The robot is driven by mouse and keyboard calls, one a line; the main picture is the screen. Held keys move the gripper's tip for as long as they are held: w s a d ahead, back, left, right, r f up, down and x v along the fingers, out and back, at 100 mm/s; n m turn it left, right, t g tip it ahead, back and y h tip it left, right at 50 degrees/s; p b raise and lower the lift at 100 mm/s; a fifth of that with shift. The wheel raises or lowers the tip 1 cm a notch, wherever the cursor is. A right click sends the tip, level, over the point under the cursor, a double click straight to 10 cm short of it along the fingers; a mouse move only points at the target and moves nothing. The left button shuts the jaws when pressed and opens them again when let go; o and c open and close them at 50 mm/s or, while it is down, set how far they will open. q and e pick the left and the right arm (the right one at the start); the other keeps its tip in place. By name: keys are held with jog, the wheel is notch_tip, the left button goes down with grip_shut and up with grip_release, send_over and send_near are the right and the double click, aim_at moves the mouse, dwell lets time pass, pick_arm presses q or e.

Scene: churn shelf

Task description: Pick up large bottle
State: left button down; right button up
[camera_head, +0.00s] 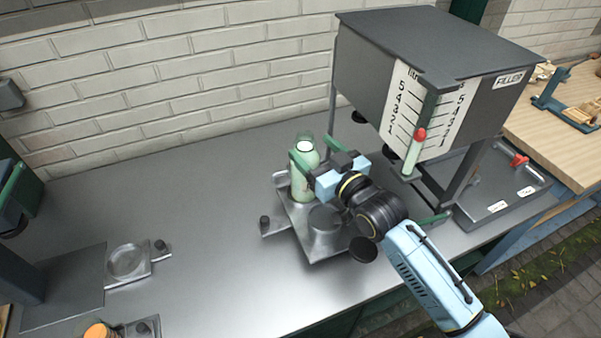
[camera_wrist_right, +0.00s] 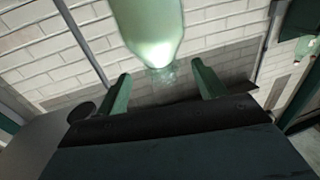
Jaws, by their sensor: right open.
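The large bottle (camera_head: 304,187) is pale green, with a white level near its top and a clear glass neck. My right gripper (camera_head: 312,154) has green fingers and reaches in from the right at the bottle's upper part. In the right wrist view the gripper (camera_wrist_right: 162,82) is open, with gaps beside the neck. My left gripper is not in view.
The grey filler box (camera_head: 430,75), with a scale and red marker, stands close behind and right of my right gripper. A metal tray (camera_head: 505,190) lies at right. A dark stand (camera_head: 20,255) and round holder (camera_head: 127,262) are at left. The middle-left counter (camera_head: 190,210) is clear.

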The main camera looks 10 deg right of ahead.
aim_at(300, 137)
jog(key=shift+p+x, duration=0.3)
jog(key=shift+x, duration=2.45)
jog(key=shift+a+f, duration=0.1)
jog(key=shift+f, duration=0.05)
jog(key=shift+s, duration=0.1)
jog(key=shift+c, duration=0.4)
grip_shut()
